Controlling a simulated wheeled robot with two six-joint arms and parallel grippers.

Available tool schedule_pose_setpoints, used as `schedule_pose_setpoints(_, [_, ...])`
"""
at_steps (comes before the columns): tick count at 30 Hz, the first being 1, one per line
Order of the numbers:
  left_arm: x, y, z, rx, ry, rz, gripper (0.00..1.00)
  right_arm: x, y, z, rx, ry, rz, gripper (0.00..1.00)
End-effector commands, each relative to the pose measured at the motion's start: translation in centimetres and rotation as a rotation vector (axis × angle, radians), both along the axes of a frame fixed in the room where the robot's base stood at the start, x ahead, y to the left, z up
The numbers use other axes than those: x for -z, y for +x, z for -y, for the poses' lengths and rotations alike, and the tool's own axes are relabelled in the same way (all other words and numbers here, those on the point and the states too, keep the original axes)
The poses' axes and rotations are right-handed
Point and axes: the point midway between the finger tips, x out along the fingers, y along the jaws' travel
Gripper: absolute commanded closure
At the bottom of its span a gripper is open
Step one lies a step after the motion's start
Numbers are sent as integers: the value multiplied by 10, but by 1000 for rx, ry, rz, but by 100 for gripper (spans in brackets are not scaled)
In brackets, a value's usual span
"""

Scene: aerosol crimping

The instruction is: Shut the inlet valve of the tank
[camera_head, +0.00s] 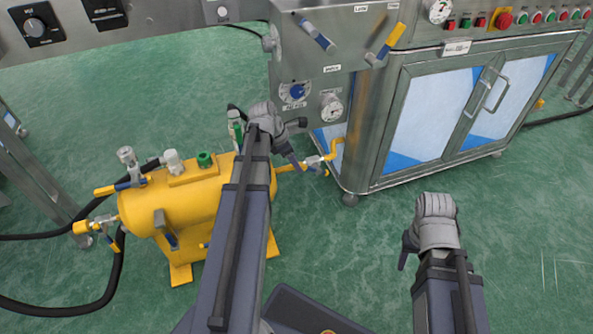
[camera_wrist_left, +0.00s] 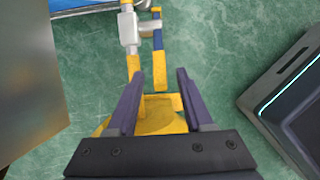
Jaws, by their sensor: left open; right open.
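The yellow tank (camera_head: 165,205) lies on its side at the left in the head view. A silver valve (camera_head: 313,161) sits on the yellow pipe between the tank's right end and the steel cabinet. In the left wrist view this valve (camera_wrist_left: 129,28) has a blue handle with a yellow tip (camera_wrist_left: 160,76), lying roughly along the pipe. My left gripper (camera_head: 292,158) is open beside this valve. In the wrist view its fingertips (camera_wrist_left: 160,74) stand on either side of the handle tip; contact cannot be told. My right gripper (camera_head: 406,247) is open and empty, off to the right.
Another valve (camera_head: 108,230) with a blue handle and black hoses is at the tank's left end. Fittings (camera_head: 173,162) stand on the tank's top. The steel cabinet (camera_head: 375,125) with gauges and levers stands behind. The green floor at right is clear.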

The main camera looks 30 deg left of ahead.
Motion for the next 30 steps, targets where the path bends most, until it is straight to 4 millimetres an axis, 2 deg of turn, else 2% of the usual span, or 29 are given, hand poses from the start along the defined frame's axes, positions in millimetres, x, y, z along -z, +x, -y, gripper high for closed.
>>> schedule_pose_setpoints(1, [11,2,1,0,0,0,49,11,0,0,0,0,1,50])
schedule_pose_setpoints(3, [15,4,3,0,0,0,49,15,0,0,0,0,1,50])
schedule_pose_setpoints(13, [16,5,4,0,0,0,49,15,0,0,-1,0,1,50])
schedule_pose_setpoints(27, [16,5,4,0,0,0,100,16,0,0,-1,0,1,50])
schedule_pose_setpoints(30, [16,5,4,0,1,-1,100,16,0,0,-1,0,1,50])
